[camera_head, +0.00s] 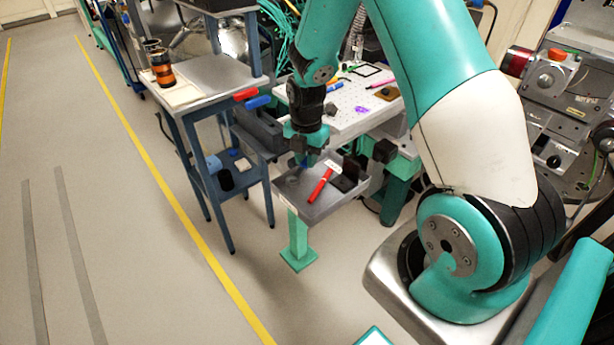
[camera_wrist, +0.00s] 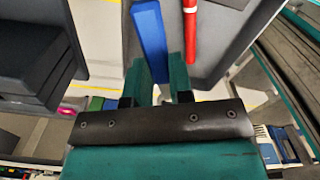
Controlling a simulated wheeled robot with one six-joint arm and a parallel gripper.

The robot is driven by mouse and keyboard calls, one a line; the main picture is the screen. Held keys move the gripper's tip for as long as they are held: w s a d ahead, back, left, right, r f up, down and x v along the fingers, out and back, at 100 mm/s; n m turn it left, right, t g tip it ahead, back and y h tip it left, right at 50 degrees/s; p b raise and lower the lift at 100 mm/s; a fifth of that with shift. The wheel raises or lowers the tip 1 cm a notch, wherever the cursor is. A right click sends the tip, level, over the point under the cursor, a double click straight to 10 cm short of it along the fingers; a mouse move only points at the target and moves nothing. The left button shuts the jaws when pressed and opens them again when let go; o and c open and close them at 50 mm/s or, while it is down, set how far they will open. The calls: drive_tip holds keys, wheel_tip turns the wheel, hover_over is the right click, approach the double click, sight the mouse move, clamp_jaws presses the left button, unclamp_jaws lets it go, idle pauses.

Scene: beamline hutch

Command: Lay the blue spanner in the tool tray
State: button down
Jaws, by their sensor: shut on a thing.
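The blue spanner (camera_wrist: 150,40) is between the fingers of my gripper (camera_wrist: 160,78) in the wrist view, pointing away from the palm. My gripper is shut on it. In the head view, my gripper (camera_head: 305,150) points down above the grey tool tray (camera_head: 312,210), and only a little blue of the spanner (camera_head: 304,159) shows below it. The tray also fills much of the upper wrist view (camera_wrist: 215,58). A red tool (camera_head: 321,185) lies in the tray, and it shows right of the spanner in the wrist view (camera_wrist: 190,32). Whether the spanner touches the tray floor is unclear.
Dark blocks (camera_head: 349,176) stand at the tray's right side. A perforated bench top (camera_head: 345,112) with small tools lies behind it. A blue-framed cart (camera_head: 205,80) with an orange and black jar (camera_head: 162,68) stands to the left. Open floor lies left and in front.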

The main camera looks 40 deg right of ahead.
sight(306, 183)
wheel_tip(306, 183, down, 6)
drive_tip(key=shift+f, duration=0.25)
drive_tip(key=shift+f, duration=0.1)
drive_tip(key=c, duration=1.3)
unclamp_jaws()
wheel_tip(306, 183, up, 12)
drive_tip(key=shift+a+r, duration=0.15)
drive_tip(key=s+a+r+m+y, duration=0.2)
drive_tip(key=s+a+r+m, duration=0.4)
drive_tip(key=a, duration=0.3)
drive_tip(key=s+a+r+m+y, duration=0.1)
drive_tip(key=s+a+r+m, duration=0.3)
drive_tip(key=s+a+r, duration=0.3)
drive_tip(key=s+a+r+m+y, duration=0.1)
drive_tip(key=s+a+r+m, duration=0.3)
drive_tip(key=s, duration=0.5)
drive_tip(key=shift+s+a+r+m, duration=0.15)
drive_tip(key=shift+a+r+m, duration=0.1)
drive_tip(key=shift+a+m, duration=0.75)
drive_tip(key=shift+a, duration=0.1)
